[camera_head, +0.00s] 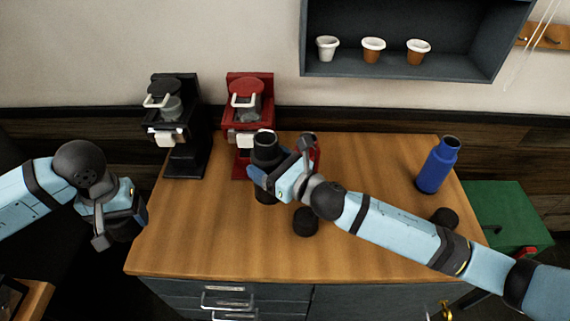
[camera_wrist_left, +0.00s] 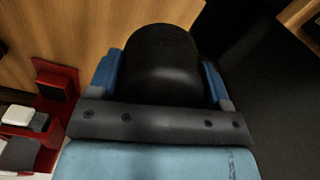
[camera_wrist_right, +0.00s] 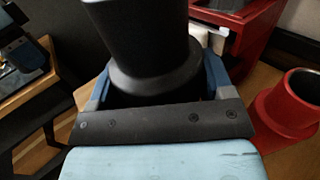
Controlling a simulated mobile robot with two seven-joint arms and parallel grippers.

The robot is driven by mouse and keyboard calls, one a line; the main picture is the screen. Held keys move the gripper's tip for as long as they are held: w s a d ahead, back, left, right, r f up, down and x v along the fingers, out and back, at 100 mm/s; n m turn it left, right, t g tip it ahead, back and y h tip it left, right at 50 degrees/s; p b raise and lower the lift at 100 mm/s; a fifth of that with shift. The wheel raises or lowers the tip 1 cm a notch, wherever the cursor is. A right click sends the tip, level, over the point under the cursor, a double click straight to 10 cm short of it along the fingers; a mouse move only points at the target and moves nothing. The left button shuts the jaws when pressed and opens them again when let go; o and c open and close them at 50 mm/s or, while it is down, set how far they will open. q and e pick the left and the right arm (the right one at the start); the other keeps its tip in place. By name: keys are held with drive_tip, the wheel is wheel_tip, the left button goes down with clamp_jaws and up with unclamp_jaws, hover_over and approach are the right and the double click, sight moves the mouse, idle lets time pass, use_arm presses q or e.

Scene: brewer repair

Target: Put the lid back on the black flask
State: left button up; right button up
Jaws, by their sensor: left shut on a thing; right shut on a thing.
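The black flask (camera_head: 265,145) stands upright on the table in front of the red brewer, its dark open mouth facing up. My right gripper (camera_head: 267,177) is shut around its body, and the flask fills the jaws in the right wrist view (camera_wrist_right: 145,45). My left gripper (camera_head: 122,220) is off the table's left edge, shut on a black lid (camera_wrist_left: 162,65), a rounded dark cylinder in the left wrist view. Two other dark lids lie on the table: one (camera_head: 306,222) in the middle below the right arm, one (camera_head: 445,217) at the right.
An open blue flask (camera_head: 438,167) stands on the table (camera_head: 200,240) at the right. An open red flask (camera_wrist_right: 290,105) is beside the black flask, mostly behind my right arm. A black brewer (camera_head: 186,130) and a red brewer (camera_head: 246,92) stand at the back. The table's front left is clear.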

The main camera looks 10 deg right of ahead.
idle(0.4)
use_arm(q)
wheel_tip(320, 180, up, 15)
drive_tip(key=n, duration=1.3)
hover_over(261, 137)
drive_tip(key=shift+f, duration=0.15)
drive_tip(key=shift+f, duration=0.1)
drive_tip(key=shift+f, duration=1.95)
